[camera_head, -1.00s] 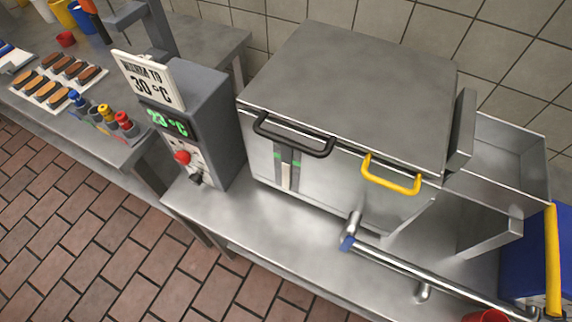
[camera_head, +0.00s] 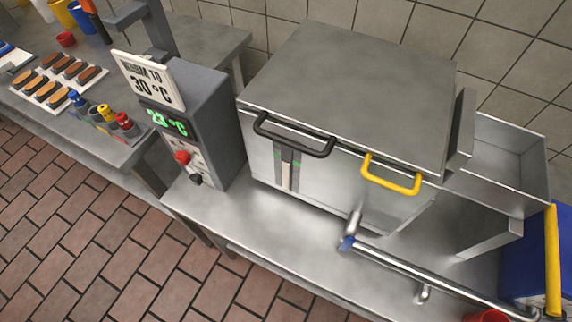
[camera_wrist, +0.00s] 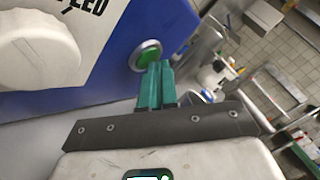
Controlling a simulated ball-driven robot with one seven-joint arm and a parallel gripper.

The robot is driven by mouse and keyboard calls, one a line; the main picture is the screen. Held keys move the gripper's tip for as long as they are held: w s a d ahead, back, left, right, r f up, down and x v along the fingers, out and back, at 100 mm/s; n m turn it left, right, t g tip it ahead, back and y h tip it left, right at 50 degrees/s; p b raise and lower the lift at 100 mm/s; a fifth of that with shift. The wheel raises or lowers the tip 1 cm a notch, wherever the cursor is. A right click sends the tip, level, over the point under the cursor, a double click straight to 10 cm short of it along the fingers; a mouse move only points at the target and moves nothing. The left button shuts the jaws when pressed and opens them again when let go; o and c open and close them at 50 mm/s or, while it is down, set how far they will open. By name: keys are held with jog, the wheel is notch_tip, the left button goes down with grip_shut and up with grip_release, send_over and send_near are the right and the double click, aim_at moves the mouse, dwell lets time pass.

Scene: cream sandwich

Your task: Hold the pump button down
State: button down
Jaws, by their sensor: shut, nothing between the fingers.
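A round green button (camera_wrist: 149,57) in a silver ring sits on a blue panel (camera_wrist: 108,55) in the wrist view. I take it for the pump button. My gripper (camera_wrist: 160,66) has teal fingers that are shut together with nothing between them. Their tips are at the button's lower right edge in the picture and cover part of it. I cannot tell whether they touch it or whether it is pressed in. My gripper does not show in the head view. A blue casing (camera_head: 536,250) stands at the right edge there; no button is visible on it.
A large white knob (camera_wrist: 38,50) is left of the button. In the head view, a steel vat (camera_head: 350,90) with a black and a yellow handle stands on a steel bench (camera_head: 265,230). A grey unit (camera_head: 205,120) shows a green temperature reading. A pipe (camera_head: 420,270) runs at the lower right.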

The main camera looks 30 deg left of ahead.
jog(key=shift+s, duration=0.9)
jog(key=shift+s+d+b, duration=0.15)
jog(key=shift+s+b, duration=0.05)
jog(key=shift+s, duration=1.05)
jog(key=shift+s+d+b, duration=0.1)
jog(key=shift+s+b, duration=0.05)
jog(key=shift+s, duration=1.1)
